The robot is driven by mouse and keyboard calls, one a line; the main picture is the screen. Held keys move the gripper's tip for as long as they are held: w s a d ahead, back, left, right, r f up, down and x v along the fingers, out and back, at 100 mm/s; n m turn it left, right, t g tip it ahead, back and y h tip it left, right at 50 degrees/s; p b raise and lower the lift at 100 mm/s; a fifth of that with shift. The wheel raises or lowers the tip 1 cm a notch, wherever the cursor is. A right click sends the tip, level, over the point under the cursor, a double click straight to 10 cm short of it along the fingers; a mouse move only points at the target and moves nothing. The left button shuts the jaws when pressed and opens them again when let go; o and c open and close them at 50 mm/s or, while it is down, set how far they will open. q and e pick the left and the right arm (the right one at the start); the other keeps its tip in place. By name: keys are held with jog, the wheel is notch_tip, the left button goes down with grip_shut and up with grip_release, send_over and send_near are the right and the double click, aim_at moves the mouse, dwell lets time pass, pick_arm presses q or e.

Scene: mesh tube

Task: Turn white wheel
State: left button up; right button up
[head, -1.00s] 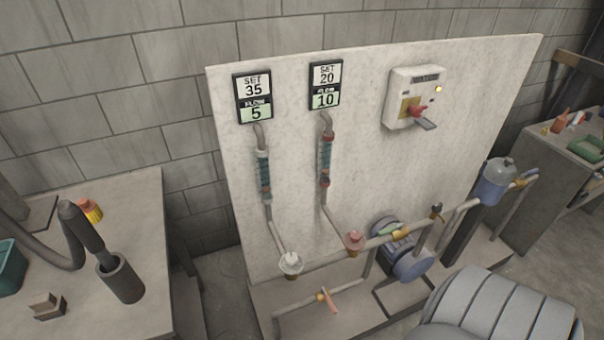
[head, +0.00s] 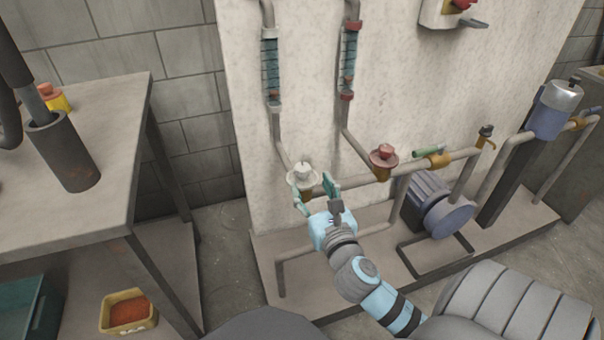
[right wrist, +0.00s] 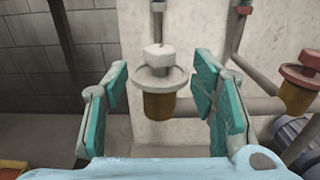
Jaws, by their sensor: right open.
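The white wheel (head: 303,175) sits on a brass valve at the lower end of the left tube on the panel. It also shows in the right wrist view (right wrist: 159,62), above its brass body (right wrist: 159,104). My right gripper (head: 317,194) is open just in front of the white wheel. In the right wrist view its teal-padded fingers (right wrist: 161,92) stand left and right of the valve, with gaps on both sides. No contact shows. My left gripper is not in view.
A red wheel (head: 384,156) is on the pipe to the right, and it shows in the right wrist view (right wrist: 303,70). A green-handled valve (head: 431,155) and a blue pump (head: 437,203) are further right. A workbench (head: 110,100) stands at left, with open floor between.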

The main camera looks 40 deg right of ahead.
aim_at(305, 174)
jog(key=b+x, duration=0.1)
jog(key=x, duration=0.6)
jog(key=shift+f+b, duration=0.2)
jog(key=shift+b, duration=0.1)
jog(key=shift+w+d, duration=0.1)
jog(key=shift+w, duration=0.1)
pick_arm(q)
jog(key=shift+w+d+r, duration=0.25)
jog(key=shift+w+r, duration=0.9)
pick_arm(e)
jog(key=shift+c, duration=0.3)
jog(key=c, duration=1.1)
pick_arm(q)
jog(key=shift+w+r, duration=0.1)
